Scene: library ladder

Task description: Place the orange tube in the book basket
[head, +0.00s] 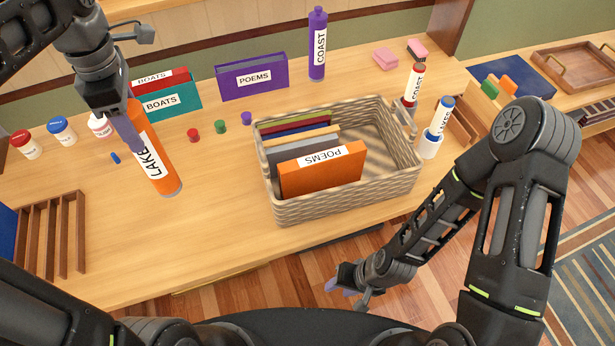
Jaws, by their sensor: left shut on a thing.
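I cannot tell whether the lower end touches the table. The book basket (345,201) is a woven grey-beige box in the middle of the table, to the right of the tube. It holds several books at its left, including an orange POEMS book (322,175); its right part is empty. My right gripper (340,289) is low in front of the table, empty, its fingers apart.
BOATS books (173,104), a purple POEMS book (251,79) and a purple COAST tube (317,45) stand behind. Small pegs (220,126) lie between tube and basket. COAST and LAKE tubes (442,115) stand right of the basket. A wooden rack (78,235) is front left.

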